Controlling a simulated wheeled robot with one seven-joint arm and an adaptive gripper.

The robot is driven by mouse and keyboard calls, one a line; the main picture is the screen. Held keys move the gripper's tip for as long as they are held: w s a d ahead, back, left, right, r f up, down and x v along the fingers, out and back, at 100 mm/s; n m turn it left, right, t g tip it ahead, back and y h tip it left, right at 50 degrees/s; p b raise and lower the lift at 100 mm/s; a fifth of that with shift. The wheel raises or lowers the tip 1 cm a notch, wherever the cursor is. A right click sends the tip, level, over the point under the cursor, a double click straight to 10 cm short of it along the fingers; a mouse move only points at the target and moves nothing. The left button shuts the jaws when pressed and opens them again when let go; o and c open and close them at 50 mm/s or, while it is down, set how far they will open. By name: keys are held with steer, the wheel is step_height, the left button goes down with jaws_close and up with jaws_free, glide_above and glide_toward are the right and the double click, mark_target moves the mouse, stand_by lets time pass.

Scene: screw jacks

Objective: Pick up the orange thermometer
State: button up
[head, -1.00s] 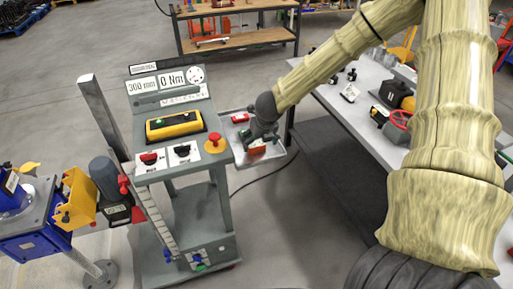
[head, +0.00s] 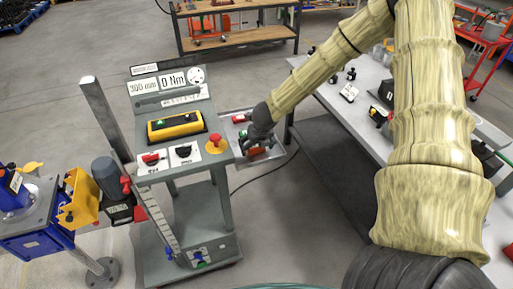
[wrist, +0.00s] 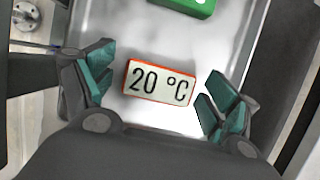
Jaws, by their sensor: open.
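The orange thermometer (wrist: 159,84) lies on a light metal tray, its white face reading "20 °C" upward in the wrist view. It sits slightly tilted between the two teal-padded fingers of my gripper (wrist: 158,93). The fingers are spread apart, with a gap on each side of the thermometer. In the head view the thermometer (head: 255,153) is a small orange patch, partly hidden by my gripper (head: 252,148) above the tray.
The tray (head: 268,172) stands just right of the grey control cart (head: 190,175). A green object (wrist: 190,5) lies beyond the thermometer, and a red item (head: 239,118) is at the tray's far side. A workbench (head: 345,110) stands on the right.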

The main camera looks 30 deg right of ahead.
steer(key=shift+c, duration=0.5)
steer(key=c, duration=1.1)
steer(key=shift+r, duration=0.15)
